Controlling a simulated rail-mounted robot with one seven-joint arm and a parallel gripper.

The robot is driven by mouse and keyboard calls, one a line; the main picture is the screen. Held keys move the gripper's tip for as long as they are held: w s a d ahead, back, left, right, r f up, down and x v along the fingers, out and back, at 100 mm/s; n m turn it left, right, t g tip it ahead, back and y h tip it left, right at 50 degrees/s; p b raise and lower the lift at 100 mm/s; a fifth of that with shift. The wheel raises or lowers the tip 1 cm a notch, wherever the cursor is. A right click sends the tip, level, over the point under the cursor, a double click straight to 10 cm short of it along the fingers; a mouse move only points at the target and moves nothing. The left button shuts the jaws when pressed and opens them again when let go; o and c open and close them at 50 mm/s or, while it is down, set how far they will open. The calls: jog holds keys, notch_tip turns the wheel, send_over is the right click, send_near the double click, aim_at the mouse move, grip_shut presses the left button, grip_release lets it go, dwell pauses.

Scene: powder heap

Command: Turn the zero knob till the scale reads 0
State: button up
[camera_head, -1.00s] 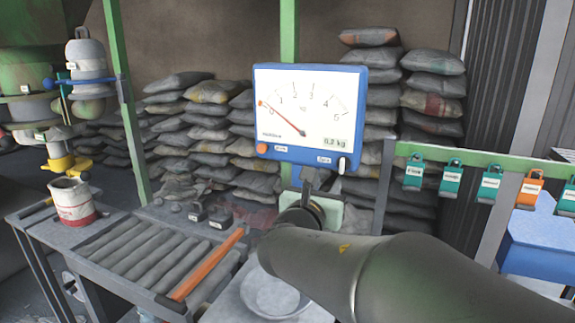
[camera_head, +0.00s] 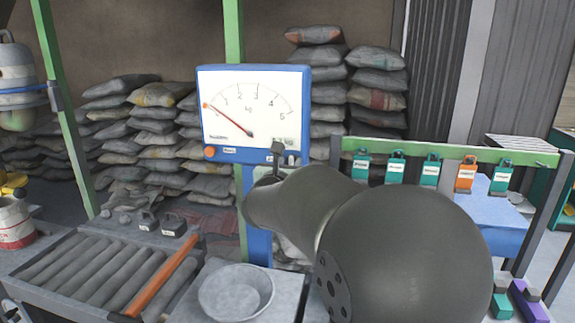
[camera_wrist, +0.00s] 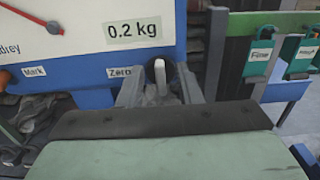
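The scale (camera_head: 220,142) is a blue-framed box with a white dial and a red needle (camera_head: 232,122) pointing near the low end. Its display (camera_wrist: 134,30) reads 0.2 kg in the wrist view. The zero knob (camera_wrist: 160,76), dark with a white grip bar, sits beside the "Zero" label at the scale's lower right; in the head view it is hidden by my gripper (camera_head: 277,158). In the wrist view my gripper (camera_wrist: 159,88) is open, with one grey finger on each side of the knob. Whether the fingers touch it is unclear.
Below are a metal bowl (camera_head: 236,292), a roller table (camera_head: 80,268) with an orange bar (camera_head: 165,278), and small dark weights (camera_head: 173,225). A green rail (camera_head: 460,152) with teal and orange tags is at right. Stacked sacks (camera_head: 155,125) stand behind.

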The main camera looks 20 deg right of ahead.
grip_shut()
jog(key=shift+f+b, duration=0.2)
jog(key=shift+b, duration=0.5)
jog(key=m+b, duration=0.4)
jog(key=b, duration=0.1)
jog(key=m+b, duration=0.3)
jog(key=b, duration=0.3)
jog(key=m+b, duration=0.4)
jog(key=b, duration=0.1)
jog(key=shift+s+d+f+m+b, duration=0.2)
jog(key=shift+s+d+m+b, duration=0.1)
jog(key=shift+b, duration=0.1)
jog(key=shift+r, duration=0.1)
